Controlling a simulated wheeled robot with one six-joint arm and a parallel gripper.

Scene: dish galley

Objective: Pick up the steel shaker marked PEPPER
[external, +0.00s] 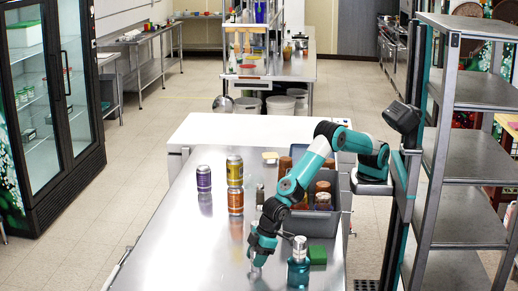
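A small grey-metal shaker-like item (260,194) stands upright on the steel counter (185,245), left of a grey bin. It may be the pepper shaker, but no marking is readable at this size. My gripper (256,268) points down low over the near part of the counter, in front of that item and well apart from it. The fingertips are pale and small, so I cannot tell whether they are open or shut, or whether anything is between them.
A teal bottle with a grey cap (298,268) and a green block (318,254) stand just right of my gripper. A grey bin (322,224) holds brown-topped jars. Purple (204,178), yellow (235,170) and orange (236,201) cans stand further left. The counter's near left is clear.

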